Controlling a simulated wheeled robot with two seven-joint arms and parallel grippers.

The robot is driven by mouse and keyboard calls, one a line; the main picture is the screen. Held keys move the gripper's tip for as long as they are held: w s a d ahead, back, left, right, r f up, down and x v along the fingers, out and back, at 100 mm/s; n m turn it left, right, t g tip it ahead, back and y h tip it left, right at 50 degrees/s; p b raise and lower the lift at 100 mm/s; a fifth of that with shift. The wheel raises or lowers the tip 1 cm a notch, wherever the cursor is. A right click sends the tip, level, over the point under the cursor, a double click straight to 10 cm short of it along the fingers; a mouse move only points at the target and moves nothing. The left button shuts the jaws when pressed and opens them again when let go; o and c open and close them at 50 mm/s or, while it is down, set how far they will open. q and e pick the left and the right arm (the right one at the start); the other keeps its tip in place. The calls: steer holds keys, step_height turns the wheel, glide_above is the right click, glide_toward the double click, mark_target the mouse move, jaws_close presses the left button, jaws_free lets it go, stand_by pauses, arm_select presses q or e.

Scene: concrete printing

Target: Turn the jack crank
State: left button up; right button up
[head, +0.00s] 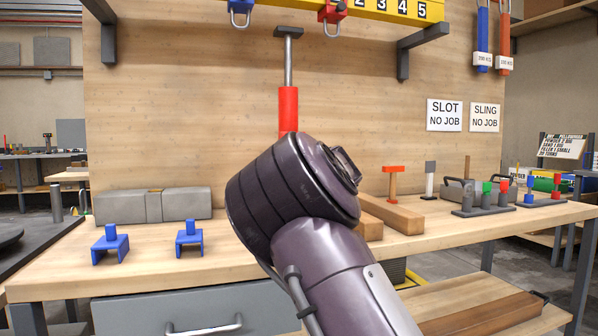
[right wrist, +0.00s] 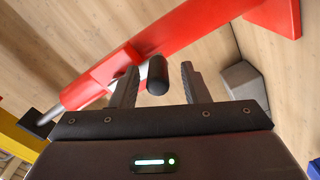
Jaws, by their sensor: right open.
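The jack (head: 288,108) stands upright against the wooden back panel in the head view, with a red body and a silver rod topped by a dark plate. My right arm hides its lower part and the crank. In the right wrist view the red jack body (right wrist: 195,28) runs diagonally across the top. The dark crank handle (right wrist: 157,76) points toward the camera. My right gripper (right wrist: 160,70) is open, with one finger on each side of the handle and gaps visible; whether the handle lies fully within finger depth is unclear. My left gripper is out of view.
The wooden bench (head: 140,266) carries two blue clamps (head: 110,244), a grey block (head: 150,205), wooden beams (head: 392,214) and a red-headed hammer (head: 393,180). A yellow numbered beam (head: 385,8) hangs above on brackets. A grey drawer (head: 205,312) sits below the bench top.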

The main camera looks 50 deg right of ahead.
steer(key=v, duration=0.7)
steer(key=shift+s+a, duration=0.25)
steer(key=shift+s, duration=0.05)
stand_by(0.3)
